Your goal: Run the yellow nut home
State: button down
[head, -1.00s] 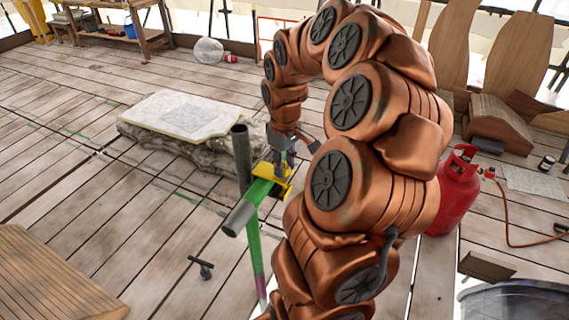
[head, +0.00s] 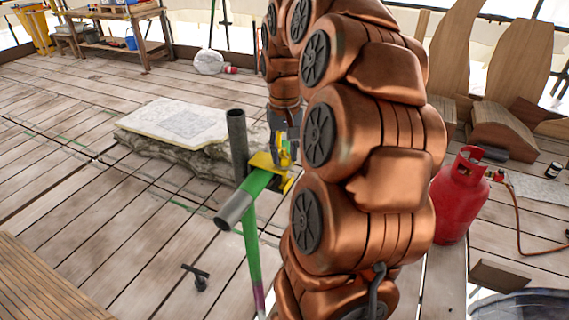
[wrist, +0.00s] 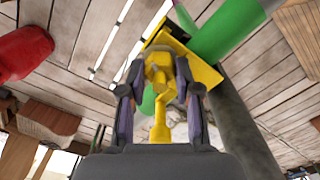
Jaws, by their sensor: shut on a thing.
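The yellow nut (wrist: 158,72) sits between the fingers of my gripper (wrist: 160,88) in the wrist view, and the fingers are shut on it. A yellow arm of it points down the picture between the fingers. The nut (head: 284,152) also shows in the head view, at the right of the yellow clamp (head: 262,163). The clamp sits where the green tube (head: 252,186) and the dark grey upright pole (head: 238,140) cross. My gripper (head: 283,140) is partly hidden by my arm there. I cannot tell how far the nut is threaded.
A pale stone slab (head: 180,122) lies behind the pole. A red gas cylinder (head: 460,195) with a hose stands at the right. A small dark T-shaped tool (head: 198,275) is on the plank floor at the front. Open floor lies to the left.

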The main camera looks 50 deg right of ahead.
jog(key=m+b, duration=0.1)
jog(key=m, duration=0.1)
jog(key=m+b, duration=0.1)
jog(key=b, duration=0.1)
jog(key=shift+d+f+m, duration=0.1)
jog(key=shift+f+m, duration=0.1)
jog(key=shift+m, duration=0.2)
jog(key=m+b, duration=0.1)
jog(key=m, duration=0.1)
jog(key=shift+m+b, duration=0.3)
jog(key=shift+m, duration=0.1)
jog(key=m, duration=0.2)
jog(key=m+b, duration=0.1)
jog(key=m, duration=0.2)
jog(key=shift+r+m, duration=0.2)
jog(key=shift+m, duration=0.1)
jog(key=c, duration=0.8)
grip_release()
jog(key=shift+r, duration=3.75)
